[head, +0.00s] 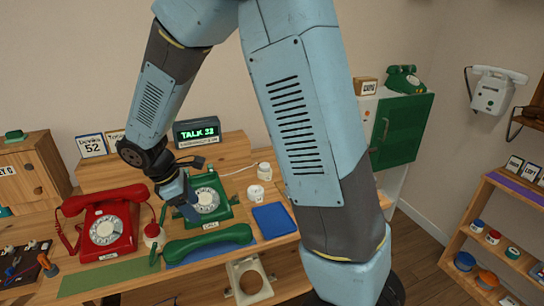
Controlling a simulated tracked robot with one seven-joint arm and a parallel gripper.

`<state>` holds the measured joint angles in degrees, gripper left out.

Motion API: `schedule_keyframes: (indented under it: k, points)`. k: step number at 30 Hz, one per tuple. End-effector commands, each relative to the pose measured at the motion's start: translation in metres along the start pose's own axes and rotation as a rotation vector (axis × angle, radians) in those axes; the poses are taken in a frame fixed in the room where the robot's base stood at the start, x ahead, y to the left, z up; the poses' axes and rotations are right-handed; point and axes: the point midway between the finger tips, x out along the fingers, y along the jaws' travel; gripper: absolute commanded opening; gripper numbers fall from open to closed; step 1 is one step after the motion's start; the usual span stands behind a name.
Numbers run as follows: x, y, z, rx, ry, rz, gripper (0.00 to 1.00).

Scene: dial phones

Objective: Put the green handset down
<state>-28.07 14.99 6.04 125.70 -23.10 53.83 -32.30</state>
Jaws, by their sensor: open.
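The green handset (208,243) lies across a blue mat (232,256) at the front of the bench, in front of the green dial phone (205,203). The phone's cradle carries no handset. My gripper (185,208) is open and empty, low over the left side of the green phone's body. It is apart from the handset in the picture, behind it. The arm hides part of the phone, and I cannot tell whether the fingers touch it.
A red dial phone (107,229) with its handset on stands left, behind a green mat (110,277). A red-and-white bottle (153,236) stands between the phones.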

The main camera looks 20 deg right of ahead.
Motion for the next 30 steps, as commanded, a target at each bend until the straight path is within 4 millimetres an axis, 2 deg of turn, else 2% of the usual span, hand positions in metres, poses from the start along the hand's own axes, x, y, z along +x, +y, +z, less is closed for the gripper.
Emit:
schedule_keyframes:
  k: [6, 14, 21, 30]
  points:
    - [-0.039, -0.002, 0.063, 0.263, 0.095, 0.022, 0.64]
    - [-0.074, -0.021, 0.133, 0.583, 0.216, 0.037, 0.64]
    - [-0.099, -0.049, 0.189, 0.870, 0.337, 0.049, 0.64]
    - [-0.120, -0.095, 0.243, 1.212, 0.505, 0.061, 0.64]
